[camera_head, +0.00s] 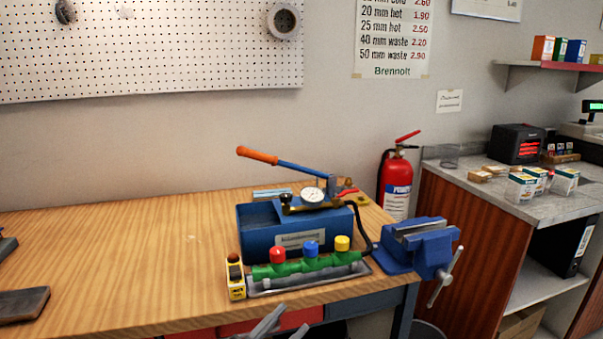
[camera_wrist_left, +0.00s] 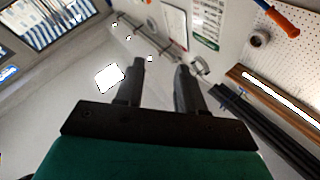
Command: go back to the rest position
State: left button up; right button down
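My left gripper (camera_head: 283,325) shows at the bottom edge of the head view, in front of the workbench's front edge, with only its grey finger ends in sight. In the left wrist view its two dark fingers (camera_wrist_left: 160,72) stand apart with nothing between them. My right gripper is in neither view. The workbench (camera_head: 130,235) carries a blue test pump (camera_head: 262,228) with an orange-handled lever, and a green manifold (camera_head: 295,268) with red, blue and yellow caps on a grey tray (camera_head: 300,284).
A blue vise (camera_head: 420,247) sits at the bench's right corner. A small yellow box (camera_head: 236,280) stands left of the manifold. A dark block (camera_head: 22,304) lies at the far left. A fire extinguisher (camera_head: 396,180) and a counter (camera_head: 470,200) are at right. The bench's left-middle is clear.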

pick_arm(q)
jog(key=s+a+f+n+g+y, duration=0.2)
jog(key=s+a+f+n+y, duration=0.3)
jog(key=f, duration=0.6)
jog(key=s+a+f+n+g+y, duration=0.3)
jog(key=s+a+f+n+y, duration=0.3)
jog(key=s+a+f, duration=0.4)
jog(key=shift+s+f+y, duration=0.2)
jog(key=shift+f+y, duration=0.15)
jog(key=shift+y, duration=0.45)
